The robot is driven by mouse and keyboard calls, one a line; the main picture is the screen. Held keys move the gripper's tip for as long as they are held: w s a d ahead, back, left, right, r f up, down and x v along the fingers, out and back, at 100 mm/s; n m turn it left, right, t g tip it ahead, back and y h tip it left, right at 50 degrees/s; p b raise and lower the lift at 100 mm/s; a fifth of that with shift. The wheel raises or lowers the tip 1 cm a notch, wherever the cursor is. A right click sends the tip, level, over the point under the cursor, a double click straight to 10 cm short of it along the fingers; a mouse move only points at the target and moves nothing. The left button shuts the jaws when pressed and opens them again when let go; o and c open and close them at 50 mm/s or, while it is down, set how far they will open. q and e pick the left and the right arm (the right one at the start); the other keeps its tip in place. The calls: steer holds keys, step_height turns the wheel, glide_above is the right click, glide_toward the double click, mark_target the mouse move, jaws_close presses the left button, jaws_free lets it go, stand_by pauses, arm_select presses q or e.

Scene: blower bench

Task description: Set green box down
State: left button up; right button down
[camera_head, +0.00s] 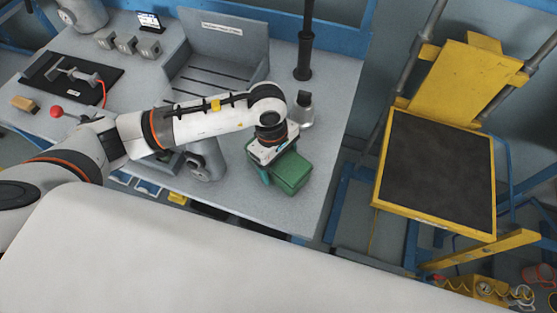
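The green box (293,175) is at the front right part of the grey bench, close to its front edge. My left arm reaches in from the left, and my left gripper (268,165) points down at the box's left part, with its fingers around it. The gripper looks shut on the box; the far finger is mostly hidden. I cannot tell whether the box's underside touches the bench top. My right gripper is not in view.
A grey bottle-like part (302,110) stands just behind the box, and a black post (304,45) farther back. A slotted grey tray (215,75) lies behind my arm. Bench top right of the box is clear.

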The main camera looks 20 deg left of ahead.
arm_select(q)
steer(key=shift+r, duration=0.15)
steer(key=shift+w+r, duration=0.1)
steer(key=shift+r, duration=0.1)
steer(key=r, duration=0.3)
steer(key=a+r+b, duration=0.1)
steer(key=r, duration=0.6)
steer(key=shift+w+a+r+b, duration=0.25)
steer(key=shift+w+r+b, duration=0.05)
steer(key=shift+b, duration=0.1)
steer(key=shift+r, duration=0.45)
